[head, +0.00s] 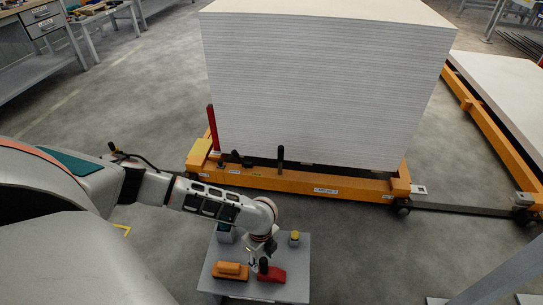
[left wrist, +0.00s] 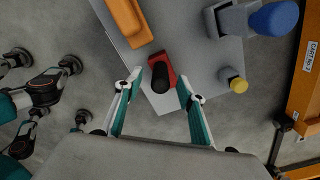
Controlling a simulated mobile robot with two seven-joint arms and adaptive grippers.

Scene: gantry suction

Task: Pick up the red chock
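The red chock (head: 273,274) lies near the front edge of a small grey table (head: 292,290). In the left wrist view the red chock (left wrist: 166,60) shows with a black knob or handle (left wrist: 160,76) standing up from it. My left gripper (head: 262,261) is just above the chock in the head view. In the left wrist view my left gripper (left wrist: 158,84) is open, one finger on each side of the black handle, with gaps visible between. The gripper hides part of the chock in the head view. My right gripper is in neither view.
An orange block (head: 230,270) lies left of the chock. A small yellow-topped cylinder (head: 294,238) and a grey item with a blue top (left wrist: 273,20) stand on the same table. Behind is an orange cart (head: 300,182) bearing a tall stack of white boards (head: 315,90).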

